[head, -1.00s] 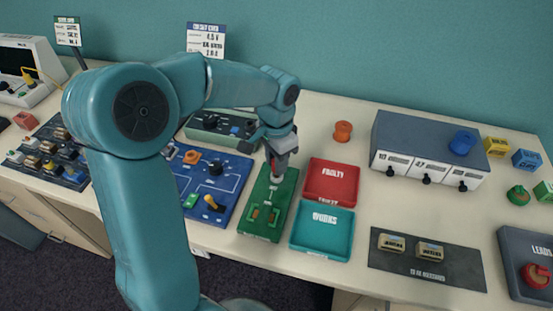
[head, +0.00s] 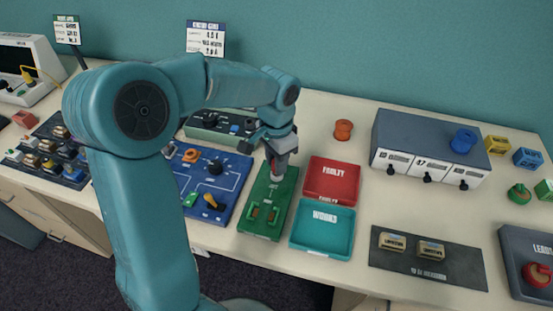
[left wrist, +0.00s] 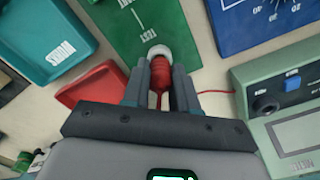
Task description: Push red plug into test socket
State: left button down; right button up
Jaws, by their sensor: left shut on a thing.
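My left gripper (head: 277,152) is over the far end of the green test board (head: 258,221), pointing down. In the left wrist view its fingers (left wrist: 160,88) are shut on the red plug (left wrist: 161,76). The plug's front end is at the pale round test socket (left wrist: 158,51), lined up with it and seemingly touching. How deep it sits cannot be told. In the head view the fingers mostly hide the plug, and the pale socket (head: 278,178) shows just below them. My right gripper is not in view.
Right of the board are a red faulty tray (head: 348,192) and a teal works tray (head: 346,240), both empty. A blue board (head: 228,178) lies close on the left. A green meter (left wrist: 290,118) stands behind. A grey box (head: 425,135) stands back right.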

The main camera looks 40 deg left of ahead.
pick_arm(q)
jog(key=shift+f+b, duration=0.4)
jog(key=shift+f, duration=0.15)
dwell(0.4)
jog(key=shift+c, duration=1.6)
grip_release()
jog(key=shift+r+p, duration=3.35)
jog(key=shift+r, duration=0.7)
jog(key=shift+f, duration=0.1)
